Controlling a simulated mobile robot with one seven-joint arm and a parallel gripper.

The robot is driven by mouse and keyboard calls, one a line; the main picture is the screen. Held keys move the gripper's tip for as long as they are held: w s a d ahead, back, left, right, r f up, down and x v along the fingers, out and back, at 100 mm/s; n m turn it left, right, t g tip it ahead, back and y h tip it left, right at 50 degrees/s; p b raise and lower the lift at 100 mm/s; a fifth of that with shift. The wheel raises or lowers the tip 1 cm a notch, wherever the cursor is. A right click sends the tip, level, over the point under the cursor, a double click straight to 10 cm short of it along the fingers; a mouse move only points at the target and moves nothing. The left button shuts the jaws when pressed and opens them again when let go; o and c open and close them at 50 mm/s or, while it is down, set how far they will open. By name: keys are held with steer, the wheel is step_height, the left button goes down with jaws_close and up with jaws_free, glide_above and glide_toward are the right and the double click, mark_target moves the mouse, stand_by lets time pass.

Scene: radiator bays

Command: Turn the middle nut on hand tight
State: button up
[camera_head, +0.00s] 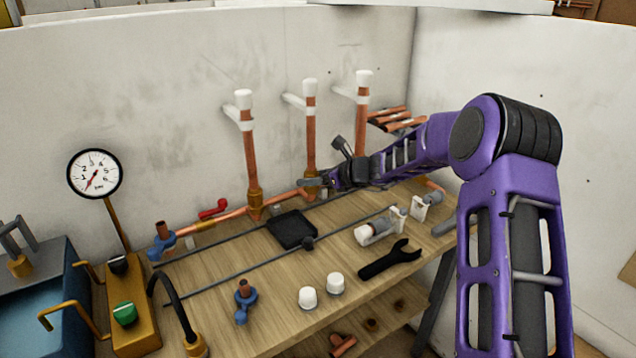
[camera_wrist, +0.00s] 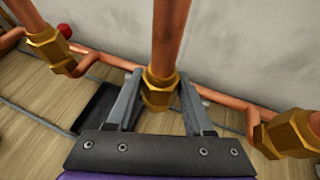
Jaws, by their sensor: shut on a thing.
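The middle nut (camera_wrist: 158,98) is a brass hex nut at the foot of the middle copper pipe (camera_head: 310,135). In the wrist view my gripper (camera_wrist: 161,82) has one finger on each side of it and is shut on it. In the head view my gripper (camera_head: 318,183) reaches the pipe's foot from the right and partly hides the nut. The middle pipe stands upright in the nut. The wrist view shows a left brass nut (camera_wrist: 48,50) and a right brass nut (camera_wrist: 290,133). My arm hides the right nut in the head view.
A left pipe (camera_head: 250,160) and a right pipe (camera_head: 363,115) stand close on either side, against the wall. A black tray (camera_head: 292,229), a black wrench (camera_head: 390,259) and white caps (camera_head: 308,298) lie on the bench. A pressure gauge (camera_head: 95,174) stands at left.

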steer(key=shift+m+t+h+b, duration=0.5)
steer(key=shift+m+t+b, duration=0.1)
steer(key=shift+b, duration=0.85)
steer(key=shift+a+m+t+h, duration=0.1)
steer(key=shift+m+t+h, duration=0.75)
steer(key=shift+m, duration=0.35)
steer(key=o, duration=1.1)
steer(key=v, duration=1)
steer(key=shift+p, duration=0.45)
